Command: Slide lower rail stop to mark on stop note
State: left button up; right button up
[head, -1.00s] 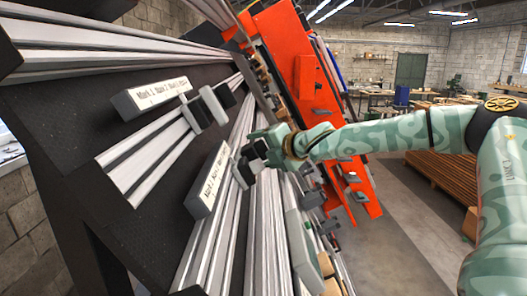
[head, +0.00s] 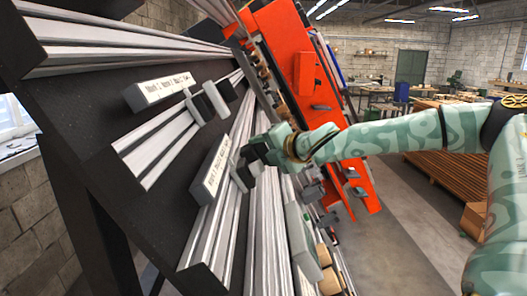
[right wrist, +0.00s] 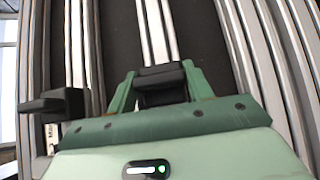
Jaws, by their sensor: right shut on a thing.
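My right gripper (head: 256,158) reaches in from the right and is shut on the stop's dark part. In the right wrist view the jaws (right wrist: 160,88) close around a black block, and the rest of the stop is hidden. My left gripper is not in view.
Above is another rail with a grey-and-black stop (head: 207,102) and its own note (head: 160,90). More rails run alongside on the dark sloped panel (head: 100,115). An orange frame (head: 318,100) stands behind my right forearm.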

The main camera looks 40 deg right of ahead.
jog(key=o, duration=1)
jog(key=shift+w+d+f, duration=0.1)
jog(key=o, duration=0.4)
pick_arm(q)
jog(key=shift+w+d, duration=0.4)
pick_arm(e)
jog(key=shift+s+a, duration=0.2)
jog(key=shift+s, duration=0.1)
jog(key=shift+r, duration=0.2)
jog(key=shift+s+d+r, duration=0.15)
jog(key=shift+s+r, duration=0.1)
jog(key=shift+s, duration=0.25)
pick_arm(q)
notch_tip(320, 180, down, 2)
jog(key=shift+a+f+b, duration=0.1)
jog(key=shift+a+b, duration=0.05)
jog(key=shift+b, duration=0.9)
pick_arm(e)
jog(key=v, duration=1.5)
jog(key=shift+s, duration=0.1)
